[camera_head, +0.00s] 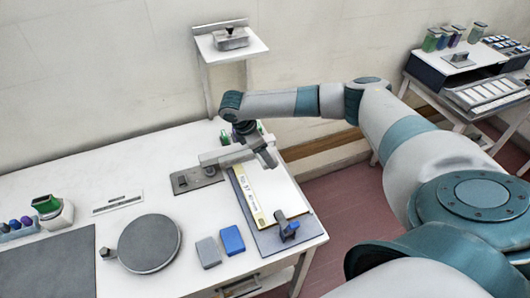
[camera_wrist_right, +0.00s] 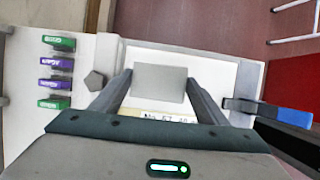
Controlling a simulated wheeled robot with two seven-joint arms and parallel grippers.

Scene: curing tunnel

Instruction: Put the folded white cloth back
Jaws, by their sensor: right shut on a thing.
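My right gripper (camera_head: 266,156) reaches over the far right part of the white table, above the white sheet on a grey board. In the right wrist view its fingers (camera_wrist_right: 160,88) are shut on a pale grey-white square (camera_wrist_right: 160,80), which looks like the folded white cloth. The cloth is hidden behind the gripper in the head view. The sheet (camera_head: 275,192) with a yellowish printed strip (camera_head: 250,197) lies below the gripper. I cannot tell how high the cloth is above it. My left gripper is not in view.
A blue block (camera_head: 231,240) and a grey block (camera_head: 207,252) lie near the table's front. A round dark plate (camera_head: 150,243) is left of them. A wall shelf (camera_head: 229,48) holds a metal box.

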